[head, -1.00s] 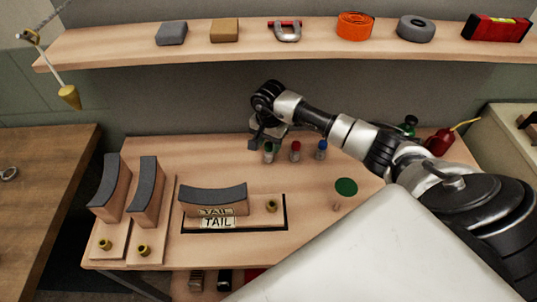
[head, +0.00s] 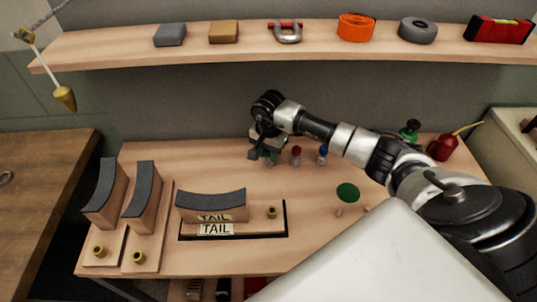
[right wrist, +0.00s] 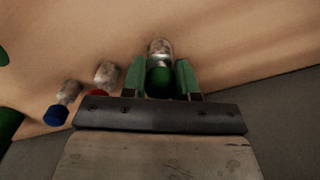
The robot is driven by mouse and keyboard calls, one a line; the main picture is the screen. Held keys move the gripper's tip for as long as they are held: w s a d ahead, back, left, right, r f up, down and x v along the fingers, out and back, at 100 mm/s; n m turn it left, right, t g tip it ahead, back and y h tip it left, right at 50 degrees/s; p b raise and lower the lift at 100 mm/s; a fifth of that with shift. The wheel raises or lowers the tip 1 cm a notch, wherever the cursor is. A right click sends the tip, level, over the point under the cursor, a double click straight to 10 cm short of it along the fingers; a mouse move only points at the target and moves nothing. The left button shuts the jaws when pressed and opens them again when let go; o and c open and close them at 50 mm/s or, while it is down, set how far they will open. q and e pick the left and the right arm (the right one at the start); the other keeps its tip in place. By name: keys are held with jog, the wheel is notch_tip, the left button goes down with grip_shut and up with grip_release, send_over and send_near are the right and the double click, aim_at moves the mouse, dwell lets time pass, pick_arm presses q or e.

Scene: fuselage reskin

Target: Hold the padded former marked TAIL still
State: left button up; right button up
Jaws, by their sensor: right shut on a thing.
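The padded former marked TAIL (head: 211,204) has a wooden body with a dark curved pad on top. It sits on a wooden base inside a black outline on the bench, and a second TAIL label (head: 215,230) is in front of it. No gripper touches it. My right gripper (head: 266,151) is at the back of the bench, well apart from the former. In the right wrist view its green-padded fingers (right wrist: 160,80) are shut on a small green-capped bottle (right wrist: 160,50). My left gripper is not in view.
Two more padded formers (head: 105,195) (head: 142,192) stand left of the TAIL one. A red-capped bottle (head: 296,157) and a blue-capped bottle (head: 322,156) stand beside the gripper. A green disc (head: 347,193) is on the right. A shelf (head: 200,52) hangs above; a plumb bob (head: 64,98) hangs at left.

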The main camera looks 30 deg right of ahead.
jog(key=shift+r+p, duration=0.8)
jog(key=shift+r, duration=0.6)
jog(key=shift+r+p, duration=0.85)
jog(key=shift+r, duration=0.6)
